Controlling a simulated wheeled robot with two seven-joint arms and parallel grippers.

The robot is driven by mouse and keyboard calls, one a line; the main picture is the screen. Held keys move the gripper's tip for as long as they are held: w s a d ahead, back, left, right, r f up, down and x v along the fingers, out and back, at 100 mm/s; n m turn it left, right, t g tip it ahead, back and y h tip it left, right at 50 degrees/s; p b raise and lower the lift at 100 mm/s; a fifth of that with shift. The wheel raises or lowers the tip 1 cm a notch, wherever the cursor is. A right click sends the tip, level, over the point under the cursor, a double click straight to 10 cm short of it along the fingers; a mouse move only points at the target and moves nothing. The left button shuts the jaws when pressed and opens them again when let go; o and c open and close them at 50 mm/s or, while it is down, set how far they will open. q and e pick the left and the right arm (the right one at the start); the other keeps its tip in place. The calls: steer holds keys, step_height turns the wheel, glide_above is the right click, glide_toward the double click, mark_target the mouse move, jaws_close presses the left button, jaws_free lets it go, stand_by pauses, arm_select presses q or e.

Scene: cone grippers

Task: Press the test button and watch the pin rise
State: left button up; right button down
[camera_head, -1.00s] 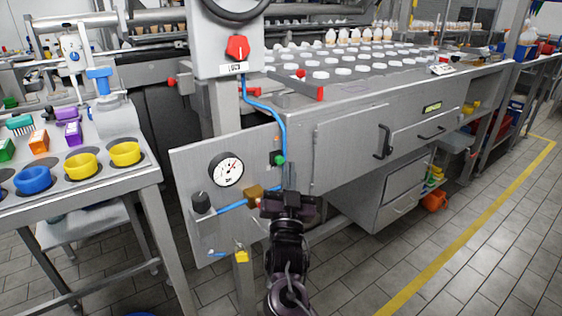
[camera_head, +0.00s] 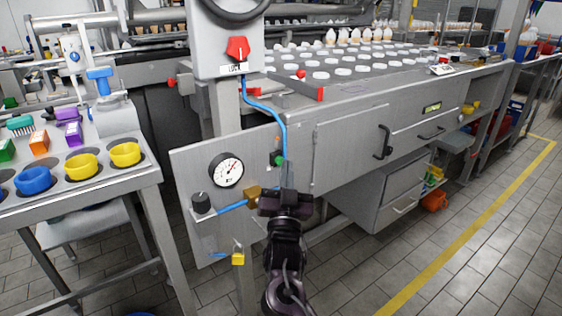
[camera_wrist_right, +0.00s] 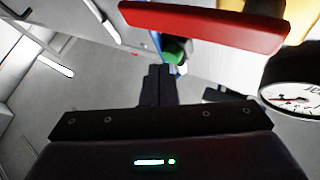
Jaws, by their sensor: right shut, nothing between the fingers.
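A small green button (camera_head: 278,159) sits on the grey panel (camera_head: 188,165), right of the round gauge (camera_head: 226,170). My right gripper (camera_head: 288,166) is shut and empty, its fingertips just below and right of the button in the head view. In the right wrist view the closed fingers (camera_wrist_right: 159,72) point toward the green button (camera_wrist_right: 174,50), which the fingers and a red bar (camera_wrist_right: 205,27) partly frame. I cannot tell whether the fingertips touch it. I cannot make out a pin clearly. My left gripper is not in view.
A black knob (camera_head: 201,203), a brass fitting (camera_head: 253,193) and blue tubing (camera_head: 284,125) are on or by the panel. A yellow padlock (camera_head: 238,259) hangs below. A bench with colored cups (camera_head: 82,167) stands left.

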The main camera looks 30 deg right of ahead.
steer(key=shift+w, duration=0.3)
stand_by(0.6)
steer(key=shift+w, duration=0.15)
stand_by(0.5)
stand_by(0.8)
stand_by(0.4)
steer(key=shift+s+p, duration=0.35)
steer(key=shift+s, duration=0.55)
